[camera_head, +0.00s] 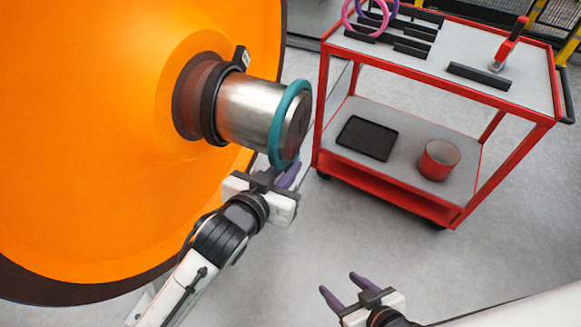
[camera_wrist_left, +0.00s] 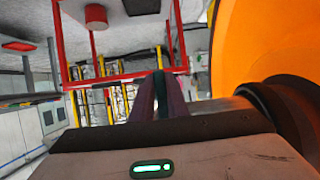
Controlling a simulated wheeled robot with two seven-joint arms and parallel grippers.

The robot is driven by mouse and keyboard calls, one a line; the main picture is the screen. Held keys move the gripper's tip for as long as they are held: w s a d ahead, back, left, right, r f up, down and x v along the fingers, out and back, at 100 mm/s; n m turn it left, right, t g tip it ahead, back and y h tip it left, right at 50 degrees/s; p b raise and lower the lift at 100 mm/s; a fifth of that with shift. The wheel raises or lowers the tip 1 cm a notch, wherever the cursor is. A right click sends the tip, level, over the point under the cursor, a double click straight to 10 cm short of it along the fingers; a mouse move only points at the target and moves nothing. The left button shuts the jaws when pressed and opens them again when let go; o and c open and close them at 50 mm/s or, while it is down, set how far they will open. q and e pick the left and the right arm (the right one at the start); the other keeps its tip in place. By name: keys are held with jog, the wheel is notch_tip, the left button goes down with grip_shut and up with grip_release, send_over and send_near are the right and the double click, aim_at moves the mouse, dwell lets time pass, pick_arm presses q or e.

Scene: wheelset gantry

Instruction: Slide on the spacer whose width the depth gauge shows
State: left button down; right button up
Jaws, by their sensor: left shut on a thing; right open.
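A teal ring spacer (camera_head: 277,128) is around the outer end of the bare metal shaft (camera_head: 245,108), whose end face shows through it. My left gripper (camera_head: 282,174) is shut on the ring's lower edge. In the left wrist view the fingers (camera_wrist_left: 160,97) pinch the teal ring (camera_wrist_left: 159,88) edge-on. A black collar (camera_head: 209,105) with a small dark block (camera_head: 241,57) sits further in on the shaft. A pink ring (camera_head: 346,17) and a purple ring (camera_head: 379,8) stand in black holders on the cart. My right gripper (camera_head: 340,285) is open and empty. No gauge reading is legible.
The orange wheel (camera_head: 90,130) fills the left side. The red cart (camera_head: 455,212) stands right, with a red-handled tool (camera_head: 513,38) and black bars on top. A black tray (camera_head: 367,138) and red cup (camera_head: 439,160) are on its lower shelf. Floor before the cart is clear.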

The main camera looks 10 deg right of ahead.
pick_arm(q)
jog(key=w+a, duration=0.8)
jog(key=a, duration=0.2)
jog(key=shift+a, duration=0.35)
dwell(4.0)
jog(key=c, duration=1.6)
grip_release()
jog(key=shift+r, duration=0.1)
jog(key=shift+c, duration=0.2)
jog(key=shift+s, duration=0.1)
jog(key=shift+s+a, duration=0.1)
jog(key=v, duration=1)
